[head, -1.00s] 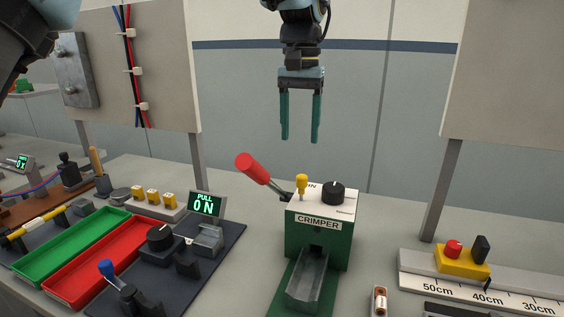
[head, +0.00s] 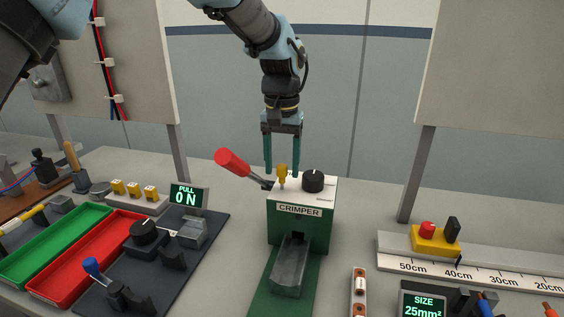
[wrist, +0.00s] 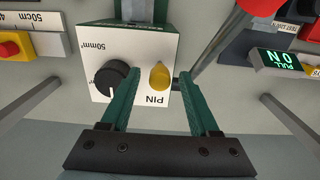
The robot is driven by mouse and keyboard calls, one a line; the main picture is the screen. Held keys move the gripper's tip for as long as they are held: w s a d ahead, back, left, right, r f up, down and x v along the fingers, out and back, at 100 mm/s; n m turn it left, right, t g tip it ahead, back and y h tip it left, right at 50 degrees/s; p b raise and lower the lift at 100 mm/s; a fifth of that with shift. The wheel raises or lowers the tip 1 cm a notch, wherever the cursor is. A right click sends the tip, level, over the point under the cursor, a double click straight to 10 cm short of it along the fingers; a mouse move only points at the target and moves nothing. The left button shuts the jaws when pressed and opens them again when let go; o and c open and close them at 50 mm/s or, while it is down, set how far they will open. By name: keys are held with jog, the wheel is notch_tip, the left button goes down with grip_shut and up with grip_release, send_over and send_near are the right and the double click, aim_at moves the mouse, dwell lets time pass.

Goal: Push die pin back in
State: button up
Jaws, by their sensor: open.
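The die pin is a yellow knob (head: 282,173) standing up from the white top of the green crimper (head: 300,235). In the wrist view the yellow pin (wrist: 159,76) sits beside the word PIN, between my fingers in the picture and nearer the right one. My gripper (head: 282,170) is open and points down, above and behind the crimper top. In the wrist view its two green fingers (wrist: 160,90) are spread apart with nothing held. Whether a fingertip touches the crimper I cannot tell.
A black dial (head: 313,181) stands right of the pin. A lever with a red handle (head: 232,162) sticks out to the left. A PULL display (head: 188,196) and red tray (head: 88,258) lie left. A ruler rail (head: 470,264) with a yellow block (head: 436,240) lies right.

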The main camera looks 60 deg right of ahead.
grip_shut()
dwell(0.5)
dwell(0.9)
